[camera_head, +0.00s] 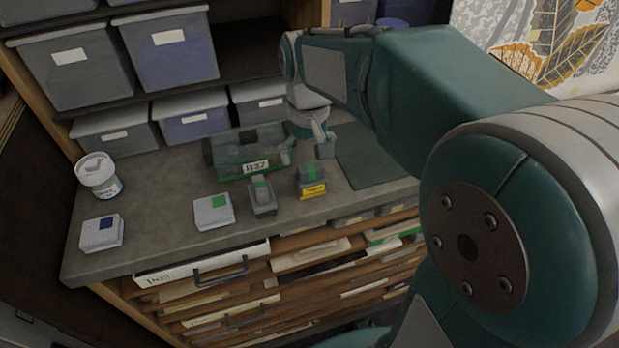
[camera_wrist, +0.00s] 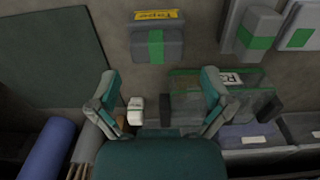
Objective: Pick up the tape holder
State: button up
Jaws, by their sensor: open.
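The tape holder is a small grey block with a green stripe and a yellow label reading "Tape". In the head view the tape holder (camera_head: 311,184) stands on the worktop near its front edge, right of a grey block with a green top. In the wrist view it (camera_wrist: 172,48) is at the upper middle, upside down in the picture, its label facing the top. My gripper (camera_wrist: 158,78) is open and empty, its fingers spread either side below the holder in the picture and apart from it. In the head view my gripper (camera_head: 322,140) hangs above the worktop behind the holder, partly hidden.
A grey block (camera_head: 262,198) with a green top stands just left of the holder. A dark green mat (camera_head: 368,160) lies to the right. Drawers (camera_head: 225,272) sit below the worktop's front edge.

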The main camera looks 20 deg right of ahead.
aim_at(310, 167)
jog(key=shift+s+d+f, duration=0.1)
jog(key=shift+s+f, duration=0.1)
jog(key=shift+f, duration=1.2)
jog(key=shift+s+f, duration=0.2)
jog(key=shift+f, duration=1.15)
jog(key=c, duration=0.9)
